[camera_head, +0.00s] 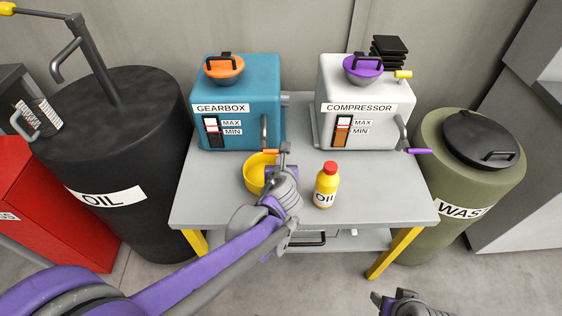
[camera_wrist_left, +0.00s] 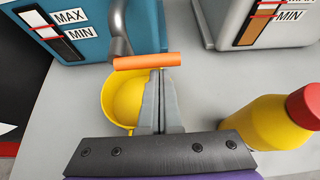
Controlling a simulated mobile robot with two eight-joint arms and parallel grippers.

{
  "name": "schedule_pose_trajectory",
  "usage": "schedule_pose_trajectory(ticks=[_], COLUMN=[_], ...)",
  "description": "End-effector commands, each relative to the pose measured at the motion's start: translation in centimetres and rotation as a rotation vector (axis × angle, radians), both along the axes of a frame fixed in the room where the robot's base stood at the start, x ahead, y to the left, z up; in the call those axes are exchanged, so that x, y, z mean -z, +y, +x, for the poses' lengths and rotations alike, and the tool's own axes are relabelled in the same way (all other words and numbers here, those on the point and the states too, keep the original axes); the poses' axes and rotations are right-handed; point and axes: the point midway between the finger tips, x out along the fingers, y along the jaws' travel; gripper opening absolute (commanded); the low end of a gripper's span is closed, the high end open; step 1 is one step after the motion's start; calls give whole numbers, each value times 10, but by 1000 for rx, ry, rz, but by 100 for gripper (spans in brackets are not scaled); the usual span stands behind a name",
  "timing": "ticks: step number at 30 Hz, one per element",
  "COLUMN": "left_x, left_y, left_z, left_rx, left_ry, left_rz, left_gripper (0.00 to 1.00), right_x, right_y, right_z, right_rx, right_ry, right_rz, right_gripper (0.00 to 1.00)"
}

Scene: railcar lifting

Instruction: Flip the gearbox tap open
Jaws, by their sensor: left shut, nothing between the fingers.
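The gearbox (camera_head: 237,80) is a teal box with an orange lid on the back left of the table. Its grey tap (camera_head: 264,131) comes down from the front right and has an orange handle bar (camera_wrist_left: 147,61). In the left wrist view the bar lies crosswise just beyond my fingertips. My left gripper (camera_head: 285,151) is shut and empty; its tips (camera_wrist_left: 160,73) are at the bar's lower edge, and I cannot tell whether they touch it. A yellow bowl (camera_head: 254,172) stands under the tap, partly hidden by my gripper. My right gripper (camera_head: 388,300) shows only partly at the bottom edge.
A yellow oil bottle (camera_head: 326,187) with a red cap stands right of my left gripper. The white compressor (camera_head: 362,95) with a purple tap handle is at the back right. A black oil drum (camera_head: 120,165) and a green waste drum (camera_head: 478,180) flank the grey table (camera_head: 390,195).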

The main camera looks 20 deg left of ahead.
Motion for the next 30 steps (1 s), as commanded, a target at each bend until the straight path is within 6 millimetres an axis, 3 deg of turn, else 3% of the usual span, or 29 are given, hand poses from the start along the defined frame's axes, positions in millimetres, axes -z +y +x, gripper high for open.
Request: schedule_pose_trajectory(ticks=[30], left_x=[-8], left_y=[-10], left_z=[0], left_rx=[1], left_ry=[-38], left_rz=[-131], left_gripper=[0], right_x=[-4], right_y=[0], right_z=[0], right_rx=[0], right_ry=[-1], right_rz=[0], right_gripper=[62])
